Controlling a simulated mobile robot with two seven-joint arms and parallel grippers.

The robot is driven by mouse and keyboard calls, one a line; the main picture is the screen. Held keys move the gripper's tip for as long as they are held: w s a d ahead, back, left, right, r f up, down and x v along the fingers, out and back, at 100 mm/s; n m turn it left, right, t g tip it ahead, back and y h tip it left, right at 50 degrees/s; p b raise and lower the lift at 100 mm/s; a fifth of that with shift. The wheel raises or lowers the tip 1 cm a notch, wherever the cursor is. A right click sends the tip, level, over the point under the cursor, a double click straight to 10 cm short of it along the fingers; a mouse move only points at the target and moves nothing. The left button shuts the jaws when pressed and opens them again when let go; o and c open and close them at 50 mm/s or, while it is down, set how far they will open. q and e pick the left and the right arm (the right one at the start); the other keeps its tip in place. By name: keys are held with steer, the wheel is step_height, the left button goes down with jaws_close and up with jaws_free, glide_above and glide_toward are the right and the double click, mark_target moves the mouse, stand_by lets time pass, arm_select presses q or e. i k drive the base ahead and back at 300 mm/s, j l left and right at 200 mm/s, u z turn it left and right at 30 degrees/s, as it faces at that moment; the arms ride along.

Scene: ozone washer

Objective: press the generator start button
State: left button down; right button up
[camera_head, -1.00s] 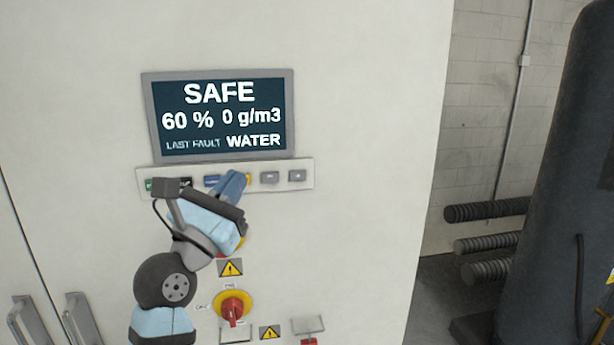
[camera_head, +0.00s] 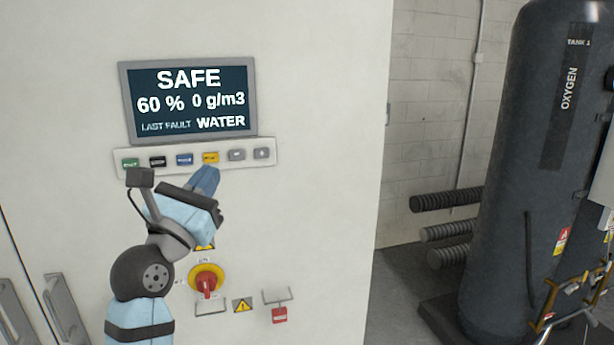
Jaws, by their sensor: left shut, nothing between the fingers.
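The control strip (camera_head: 195,157) sits on the white cabinet under the screen (camera_head: 190,101). It carries a row of small buttons: a green button (camera_head: 131,163) at the left end with a small label that seems to read START, then a black one (camera_head: 158,161), a blue one (camera_head: 185,159), a yellow one (camera_head: 211,157) and two grey ones. The screen reads SAFE, 60 %, 0 g/m3, LAST FAULT WATER. My left gripper (camera_head: 210,178) is shut and empty, just below the yellow button, right of the green one. My right gripper is not seen.
Below my left gripper are a red rotary switch on a yellow plate (camera_head: 206,280), a warning sign (camera_head: 242,305) and a red tag (camera_head: 279,314). Door handles (camera_head: 64,308) are at lower left. A dark oxygen tank (camera_head: 520,180) stands at right.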

mark_target(132, 162)
steer(key=k+j, duration=0.25)
steer(key=k, duration=0.2)
steer(key=k+j, duration=0.3)
steer(key=k, duration=0.2)
